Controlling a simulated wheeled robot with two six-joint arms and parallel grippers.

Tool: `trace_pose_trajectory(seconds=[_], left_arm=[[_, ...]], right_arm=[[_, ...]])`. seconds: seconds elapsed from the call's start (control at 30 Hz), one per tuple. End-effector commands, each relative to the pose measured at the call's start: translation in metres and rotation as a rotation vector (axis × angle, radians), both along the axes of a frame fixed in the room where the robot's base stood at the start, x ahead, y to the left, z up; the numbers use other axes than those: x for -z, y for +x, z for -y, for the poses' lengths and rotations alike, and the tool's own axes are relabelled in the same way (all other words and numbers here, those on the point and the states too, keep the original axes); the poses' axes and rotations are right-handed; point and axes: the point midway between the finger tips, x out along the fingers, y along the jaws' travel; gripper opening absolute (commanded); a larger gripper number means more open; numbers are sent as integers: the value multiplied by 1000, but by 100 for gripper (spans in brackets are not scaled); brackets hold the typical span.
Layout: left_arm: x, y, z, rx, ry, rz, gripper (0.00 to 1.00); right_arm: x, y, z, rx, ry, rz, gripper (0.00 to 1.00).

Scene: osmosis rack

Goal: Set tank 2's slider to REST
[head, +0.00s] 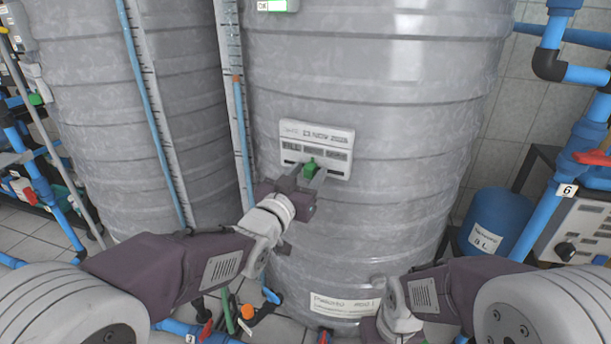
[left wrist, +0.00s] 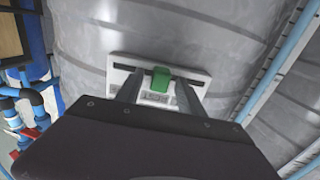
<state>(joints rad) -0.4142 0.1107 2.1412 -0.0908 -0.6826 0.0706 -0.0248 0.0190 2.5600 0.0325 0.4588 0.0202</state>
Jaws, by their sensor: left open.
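A white slider panel (head: 328,137) with several dark labels is fixed on the front of a large grey ribbed tank (head: 380,85). Its green slider knob (head: 311,167) stands out from a dark slot along the panel's lower part. My left gripper (head: 311,172) is at the panel, its open fingers on either side of the knob. In the left wrist view the green knob (left wrist: 161,78) sits between the two fingertips (left wrist: 158,90), with small gaps seeming to show. The label texts are too small to read surely. My right gripper is hidden or outside the head view; only its arm shows.
A second grey tank (head: 140,90) stands at the left, with scaled level tubes (head: 236,100) between the tanks. A blue container (head: 494,222), blue pipes (head: 540,215) and a control box (head: 585,232) are at the right. Valves and pipes lie low in front.

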Motion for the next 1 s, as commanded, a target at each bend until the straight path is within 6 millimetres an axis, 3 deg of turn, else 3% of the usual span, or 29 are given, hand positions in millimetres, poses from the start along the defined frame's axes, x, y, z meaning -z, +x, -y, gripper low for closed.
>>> trace_pose_trajectory(seconds=[0.17,0.4,0.53,0.87,0.93,1.0], left_arm=[[-3,-18,-9,-1,0,-1,45],[-3,-62,-32,-1,0,-1,45],[-2,-76,-39,-1,0,-1,45],[0,-80,-41,-1,0,-1,45],[-3,-76,-50,-23,1,-3,45],[-4,-63,-76,-90,6,-21,45]], right_arm=[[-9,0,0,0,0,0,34],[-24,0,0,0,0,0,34],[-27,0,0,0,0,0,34],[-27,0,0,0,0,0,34],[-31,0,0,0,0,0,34],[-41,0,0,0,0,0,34]])
